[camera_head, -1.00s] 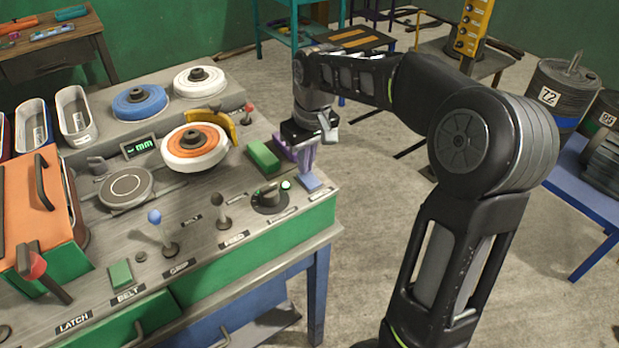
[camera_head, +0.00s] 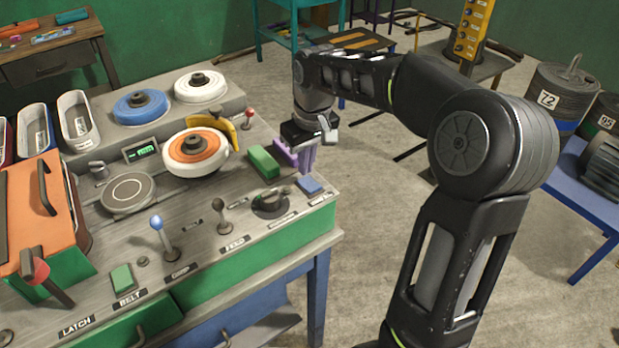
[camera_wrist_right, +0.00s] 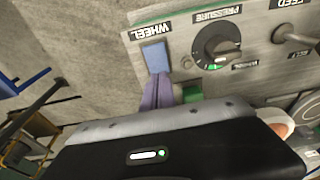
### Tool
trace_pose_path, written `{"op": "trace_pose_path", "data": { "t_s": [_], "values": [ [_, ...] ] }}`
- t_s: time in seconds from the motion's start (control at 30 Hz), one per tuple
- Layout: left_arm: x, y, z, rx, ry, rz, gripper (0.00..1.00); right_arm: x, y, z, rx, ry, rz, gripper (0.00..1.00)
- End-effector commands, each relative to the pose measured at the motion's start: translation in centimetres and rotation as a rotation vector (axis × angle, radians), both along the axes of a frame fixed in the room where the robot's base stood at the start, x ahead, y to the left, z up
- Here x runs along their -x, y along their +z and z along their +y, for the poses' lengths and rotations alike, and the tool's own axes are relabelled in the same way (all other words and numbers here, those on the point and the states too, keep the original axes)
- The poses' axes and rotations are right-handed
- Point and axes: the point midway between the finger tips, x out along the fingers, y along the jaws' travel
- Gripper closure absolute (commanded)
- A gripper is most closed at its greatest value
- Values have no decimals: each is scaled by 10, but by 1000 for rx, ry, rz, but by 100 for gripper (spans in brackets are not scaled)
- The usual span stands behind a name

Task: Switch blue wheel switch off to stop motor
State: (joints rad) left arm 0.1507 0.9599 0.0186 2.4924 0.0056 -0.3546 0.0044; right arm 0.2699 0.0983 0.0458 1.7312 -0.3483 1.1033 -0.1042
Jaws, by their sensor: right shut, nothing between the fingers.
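The blue wheel switch (camera_head: 310,186) is a small flat rocker at the right front corner of the console. It also shows in the right wrist view (camera_wrist_right: 155,57), beside the label WHEEL. My right gripper (camera_head: 307,170) has purple fingers, shut with nothing between them. In the right wrist view its fingertips (camera_wrist_right: 158,78) are at the near edge of the switch; I cannot tell if they touch. The small round lamp (camera_wrist_right: 186,62) beside the switch looks dark. The orange and white wheel (camera_head: 195,148) sits on the console. My left gripper is not in view.
A black pressure knob (camera_head: 270,203) is left of the switch. Levers (camera_head: 222,212) line the console front.

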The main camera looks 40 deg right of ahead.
Motion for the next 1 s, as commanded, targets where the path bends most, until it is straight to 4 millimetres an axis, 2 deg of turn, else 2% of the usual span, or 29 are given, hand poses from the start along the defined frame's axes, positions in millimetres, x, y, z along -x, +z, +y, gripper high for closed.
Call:
{"op": "trace_pose_path", "data": {
  "t_s": [0.03,0.5,1.0],
  "values": [
    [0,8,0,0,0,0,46,0,9,0,0,0,0,100],
    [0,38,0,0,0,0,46,0,47,0,0,0,-1,100],
    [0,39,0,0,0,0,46,0,50,0,0,0,-1,100]
  ]
}}
